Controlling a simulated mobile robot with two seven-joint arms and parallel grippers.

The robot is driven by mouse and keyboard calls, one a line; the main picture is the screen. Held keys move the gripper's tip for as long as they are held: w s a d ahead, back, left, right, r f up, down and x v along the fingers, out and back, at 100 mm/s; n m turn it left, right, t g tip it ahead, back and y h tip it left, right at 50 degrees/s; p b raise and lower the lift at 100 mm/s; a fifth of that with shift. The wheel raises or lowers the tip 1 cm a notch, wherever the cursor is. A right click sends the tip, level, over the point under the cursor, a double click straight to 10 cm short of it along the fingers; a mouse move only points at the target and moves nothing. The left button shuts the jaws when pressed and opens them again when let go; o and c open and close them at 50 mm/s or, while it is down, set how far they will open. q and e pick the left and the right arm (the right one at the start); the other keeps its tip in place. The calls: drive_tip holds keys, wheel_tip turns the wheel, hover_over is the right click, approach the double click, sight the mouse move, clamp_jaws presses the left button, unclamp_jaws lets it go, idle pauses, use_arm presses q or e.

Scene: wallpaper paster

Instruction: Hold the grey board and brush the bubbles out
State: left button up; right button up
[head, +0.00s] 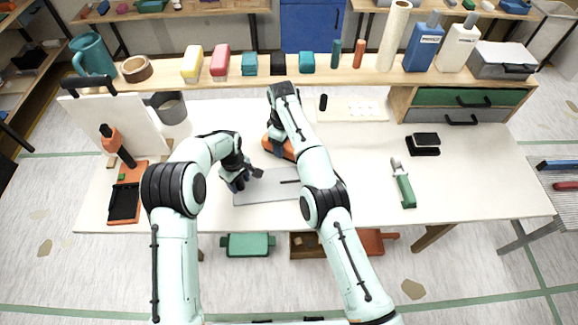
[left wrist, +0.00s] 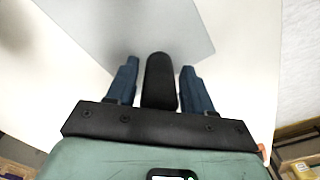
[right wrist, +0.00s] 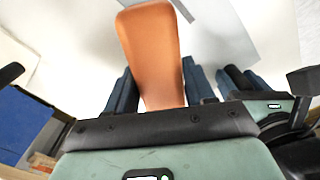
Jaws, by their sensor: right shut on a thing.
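The flat grey board (head: 268,190) lies near the table's front edge; it also shows in the left wrist view (left wrist: 150,22). A dark strip lies on its right part. My left gripper (head: 240,180) is over the board's left end. Its fingers (left wrist: 160,85) stand apart on either side of a rounded black grip (left wrist: 160,75), with narrow gaps visible. My right gripper (head: 279,150) is shut on an orange handle (right wrist: 150,45), behind the board. The handle's working end is hidden. I cannot make out bubbles on the board.
A pale panel (head: 350,108) with small marks lies at the back. A green-handled tool (head: 403,185) and a black block (head: 424,144) lie right. An orange tray (head: 127,193) and a leaning white panel (head: 110,118) stand left. The table's right part is mostly clear.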

use_arm(q)
drive_tip(key=shift+o, duration=0.4)
drive_tip(key=shift+r, duration=0.15)
drive_tip(key=shift+w+r, duration=0.1)
drive_tip(key=shift+r, duration=0.2)
wheel_tip(320, 180, up, 11)
drive_tip(key=shift+r, duration=0.1)
drive_tip(key=shift+s, duration=0.2)
use_arm(e)
drive_tip(key=shift+s, duration=0.1)
